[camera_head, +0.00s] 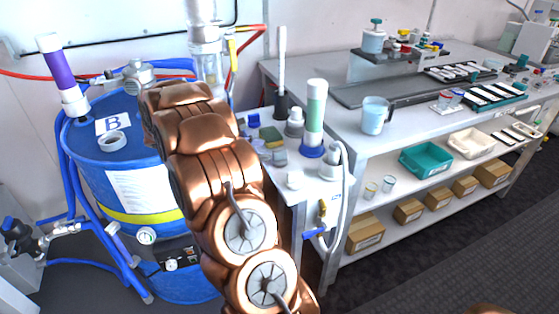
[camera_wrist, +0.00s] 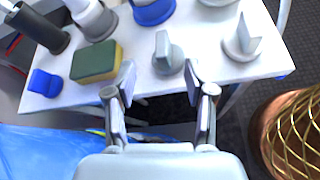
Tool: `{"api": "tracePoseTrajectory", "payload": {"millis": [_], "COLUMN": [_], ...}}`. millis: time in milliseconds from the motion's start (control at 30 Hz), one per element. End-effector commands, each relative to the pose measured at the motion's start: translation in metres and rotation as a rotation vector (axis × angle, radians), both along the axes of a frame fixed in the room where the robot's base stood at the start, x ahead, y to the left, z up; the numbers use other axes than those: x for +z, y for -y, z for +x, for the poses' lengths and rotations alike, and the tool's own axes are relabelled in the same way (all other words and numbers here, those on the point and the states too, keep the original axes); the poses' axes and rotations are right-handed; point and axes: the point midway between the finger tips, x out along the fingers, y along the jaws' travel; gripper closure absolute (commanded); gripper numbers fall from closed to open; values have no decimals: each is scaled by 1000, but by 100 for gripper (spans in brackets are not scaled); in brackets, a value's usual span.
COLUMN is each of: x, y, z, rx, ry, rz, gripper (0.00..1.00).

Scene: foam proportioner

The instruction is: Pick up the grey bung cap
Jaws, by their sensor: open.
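A grey bung cap with an upright grip tab (camera_wrist: 167,60) stands on the small white side table in the wrist view. It also shows in the head view (camera_head: 279,156), just right of my arm. My gripper (camera_wrist: 159,80) is open and empty, its two fingers spread with the tips close to the cap's near side. The cap sits between and a little beyond the tips, and I cannot tell the height gap. A paler cap with a similar tab (camera_wrist: 242,40) stands to the right. My gripper is hidden behind my arm in the head view.
A blue drum (camera_head: 130,190) is left of the side table (camera_head: 310,199). The long workbench (camera_head: 400,146) is to the right.

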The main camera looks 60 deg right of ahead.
Motion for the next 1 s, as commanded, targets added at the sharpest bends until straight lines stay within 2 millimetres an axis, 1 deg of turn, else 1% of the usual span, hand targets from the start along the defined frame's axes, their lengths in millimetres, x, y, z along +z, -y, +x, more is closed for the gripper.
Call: {"api": "tracePoseTrajectory", "payload": {"millis": [200, 367, 533, 700, 1000], "x": [-7, -13, -24, -33, -35], "y": [16, 25, 41, 55, 58], "z": [-9, -16, -30, -37, -38], "rx": [-2, -1, -1, 1, 1], "ry": [-4, -4, -5, -4, -2], "rz": [-3, -2, 2, 1, 0], "gripper": [46, 46, 46, 46, 46]}}
